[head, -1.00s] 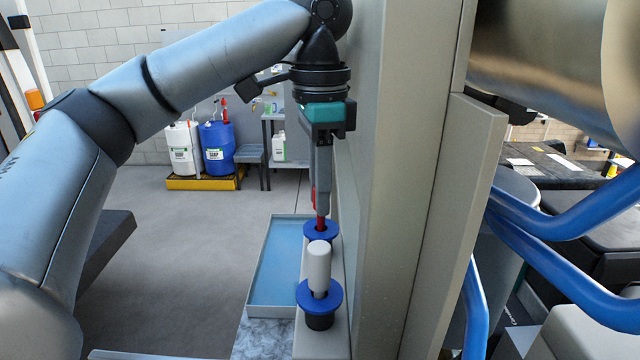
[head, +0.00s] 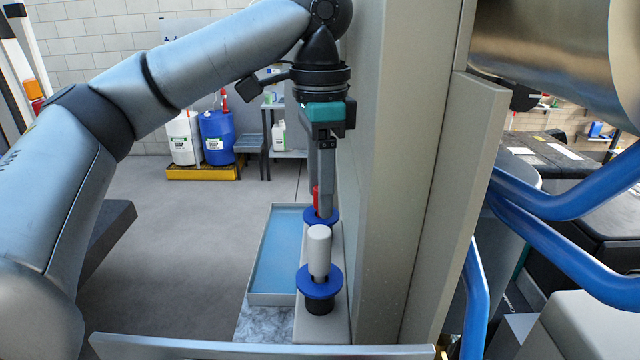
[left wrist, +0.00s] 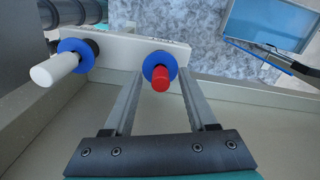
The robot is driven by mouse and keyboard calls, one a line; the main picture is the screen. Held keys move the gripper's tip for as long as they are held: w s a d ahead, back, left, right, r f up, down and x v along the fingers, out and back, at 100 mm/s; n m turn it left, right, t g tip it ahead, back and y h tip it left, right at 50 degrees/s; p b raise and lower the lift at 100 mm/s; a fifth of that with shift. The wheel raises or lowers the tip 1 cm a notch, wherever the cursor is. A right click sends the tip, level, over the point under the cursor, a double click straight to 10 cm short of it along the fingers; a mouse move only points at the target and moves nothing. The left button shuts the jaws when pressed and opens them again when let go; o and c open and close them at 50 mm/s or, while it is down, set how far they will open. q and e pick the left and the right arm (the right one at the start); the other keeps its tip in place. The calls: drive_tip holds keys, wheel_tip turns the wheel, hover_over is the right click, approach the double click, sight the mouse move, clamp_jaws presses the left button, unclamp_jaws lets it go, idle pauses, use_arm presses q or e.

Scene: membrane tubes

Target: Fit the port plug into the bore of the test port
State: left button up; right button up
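A red-topped pin with a blue collar (head: 316,200) stands on a narrow pale ledge (head: 333,325) beside the grey wall; its red top also shows in the left wrist view (left wrist: 160,78). Nearer me on that ledge stands a white cylinder (head: 319,250) in a blue flange over a dark base; it also shows in the left wrist view (left wrist: 62,68). I cannot tell which is the port plug and which is the test port. My left gripper (head: 320,205) points down at the red pin, its fingers apart with the pin between them; contact is not visible. My right gripper is out of view.
A tall grey wall panel (head: 410,180) stands close right of my left gripper. A blue-bottomed tray (head: 254,297) lies left of the ledge on a marbled surface. Blue pipes (head: 560,200) run at the right. Drums stand far back, with open floor before them.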

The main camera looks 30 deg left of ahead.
use_arm(q)
wheel_tip(320, 180, up, 6)
drive_tip(key=shift+f+p, duration=0.1)
drive_tip(key=shift+p, duration=0.55)
drive_tip(key=shift+r, duration=0.3)
wheel_tip(320, 180, up, 9)
drive_tip(key=shift+f, duration=0.1)
idle(0.6)
